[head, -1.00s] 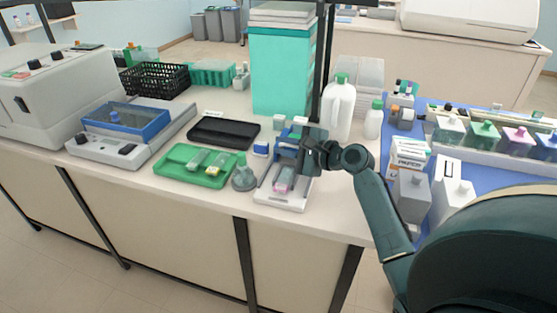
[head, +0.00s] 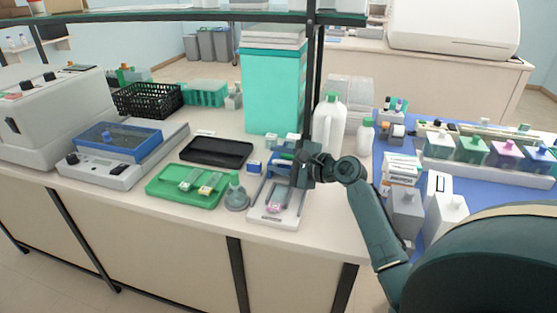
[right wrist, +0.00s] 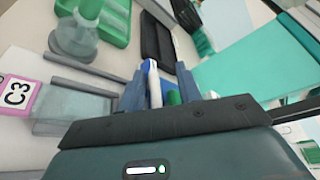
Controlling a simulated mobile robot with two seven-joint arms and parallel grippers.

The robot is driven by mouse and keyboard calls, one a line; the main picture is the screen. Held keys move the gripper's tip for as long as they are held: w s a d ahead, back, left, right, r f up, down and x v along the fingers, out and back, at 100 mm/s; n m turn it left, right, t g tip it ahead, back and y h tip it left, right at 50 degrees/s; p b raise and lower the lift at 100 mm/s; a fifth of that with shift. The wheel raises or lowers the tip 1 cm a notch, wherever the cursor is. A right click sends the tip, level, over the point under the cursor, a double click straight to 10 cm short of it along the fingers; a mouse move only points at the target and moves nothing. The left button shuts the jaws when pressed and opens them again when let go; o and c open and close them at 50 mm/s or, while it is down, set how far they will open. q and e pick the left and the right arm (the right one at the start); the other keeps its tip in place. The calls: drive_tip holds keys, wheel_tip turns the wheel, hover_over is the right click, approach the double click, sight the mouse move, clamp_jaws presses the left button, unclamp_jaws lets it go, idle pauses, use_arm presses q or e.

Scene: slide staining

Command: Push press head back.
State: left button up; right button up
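The slide press has a white base (head: 262,218) with grey rails and a blue press head (head: 282,168) at its back end. Contact with the head cannot be told. My left gripper is not in view.
A green tray (head: 160,196) with slides and a grey-green bottle (head: 236,196) stand left of the press. A black tray (head: 215,164) lies behind them. White bottles (head: 329,120) and a shelf post (head: 313,70) stand close behind my right gripper. Paper boxes (head: 400,168) are to the right.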

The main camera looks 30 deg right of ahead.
drive_tip(key=shift+d, duration=0.2)
use_arm(q)
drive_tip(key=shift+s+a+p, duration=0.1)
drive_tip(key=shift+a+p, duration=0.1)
drive_tip(key=shift+p, duration=0.25)
use_arm(e)
wheel_tip(320, 180, up, 10)
drive_tip(key=shift+s+a+f, duration=0.1)
drive_tip(key=shift+a, duration=0.05)
idle(0.4)
